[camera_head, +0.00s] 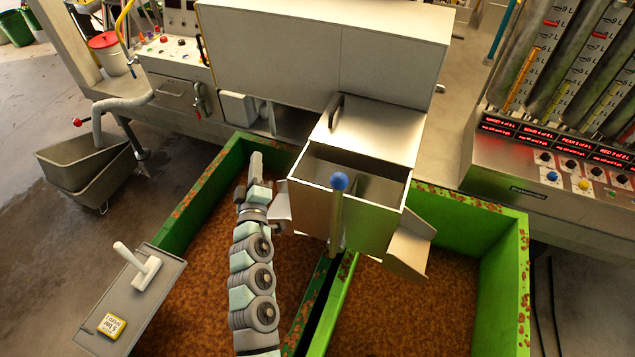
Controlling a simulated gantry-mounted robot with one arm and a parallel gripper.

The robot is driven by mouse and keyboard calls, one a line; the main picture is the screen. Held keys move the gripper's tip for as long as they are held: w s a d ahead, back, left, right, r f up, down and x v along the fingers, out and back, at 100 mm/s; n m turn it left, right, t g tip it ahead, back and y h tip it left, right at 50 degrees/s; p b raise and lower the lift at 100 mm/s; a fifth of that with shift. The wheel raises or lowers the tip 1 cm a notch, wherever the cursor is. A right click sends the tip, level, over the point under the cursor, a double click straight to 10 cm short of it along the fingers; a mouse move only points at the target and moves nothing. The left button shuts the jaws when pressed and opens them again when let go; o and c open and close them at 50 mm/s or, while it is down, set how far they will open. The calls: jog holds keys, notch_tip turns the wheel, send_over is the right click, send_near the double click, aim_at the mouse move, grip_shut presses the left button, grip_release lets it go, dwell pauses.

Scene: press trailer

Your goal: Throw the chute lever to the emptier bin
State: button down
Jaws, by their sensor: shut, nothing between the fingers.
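The chute lever, with a blue ball knob (338,181) on a metal shaft (337,222), stands roughly upright at the front of the steel chute box (375,218). Side spouts show at the box's left (281,206) and right (409,246). Two green bins hold brown pulp: the left bin (190,208) and the right bin (502,275). The right bin shows more bare inner wall, so its pulp looks lower. My gripper (255,163) is shut and empty, left of the chute box and apart from the lever, above the left bin. My arm hides part of the left bin.
A grey panel (165,295) with a white T-handle (139,259) and yellow label (112,325) stands at the left. The press cabinet (320,45) is behind the chute. A gauge rack (545,170) stands at the right. A grey tub (85,165) is far left.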

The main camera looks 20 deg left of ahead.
jog(key=s+d+r+m+g+h+b, duration=0.2)
jog(key=s+d+r+m+h, duration=0.2)
jog(key=h, duration=0.4)
jog(key=s+d+r+m+g+h+b, duration=0.2)
jog(key=s+d+r+m+g+h, duration=0.1)
jog(key=s+h, duration=0.6)
notch_tip(320, 180, up, 4)
jog(key=shift+d+f+m+h, duration=0.25)
jog(key=shift+d+m, duration=0.55)
jog(key=shift+m, duration=0.4)
jog(key=shift+w, duration=0.2)
jog(key=s+d+p+x, duration=0.1)
jog(key=x, duration=0.5)
jog(key=d+p+x, duration=0.1)
jog(key=p+x, duration=0.1)
jog(key=x, duration=0.4)
jog(key=shift+d+f, duration=0.25)
jog(key=shift+f, duration=0.15)
jog(key=shift+s, duration=0.15)
